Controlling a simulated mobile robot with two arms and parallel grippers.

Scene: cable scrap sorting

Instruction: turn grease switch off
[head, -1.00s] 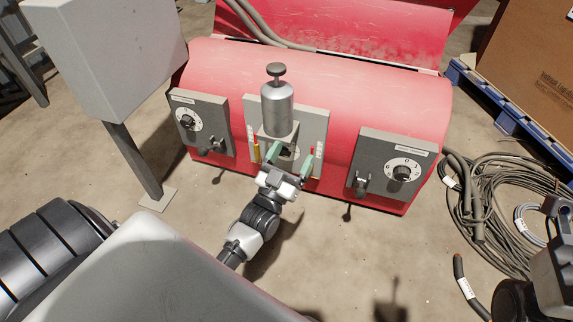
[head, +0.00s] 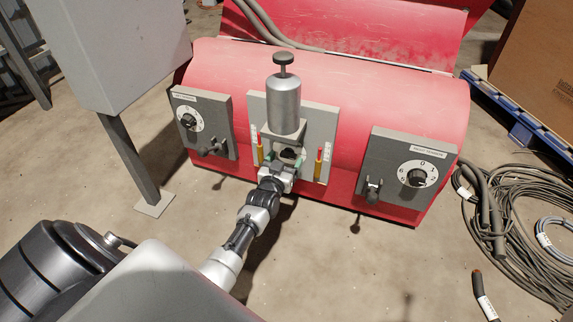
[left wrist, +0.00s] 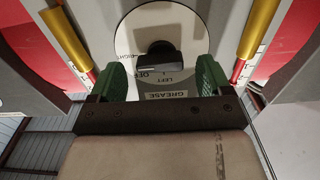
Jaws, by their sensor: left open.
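The grease switch is a white round dial (left wrist: 180,28) with a black knob (left wrist: 160,57), on the grey middle panel (head: 315,110) of the red machine. I cannot tell which label the knob points at. In the head view the dial (head: 291,153) is partly hidden by my left gripper (head: 282,164). That gripper is open, its green fingers either side of the knob in the left wrist view (left wrist: 162,75). My right gripper is out of view.
A silver grease canister (head: 283,105) stands above the dial. Yellow-red tubes (left wrist: 262,25) flank it closely. Other dial panels sit at left (head: 203,125) and right (head: 408,170), with small levers. Cables (head: 520,225) lie on the floor at right.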

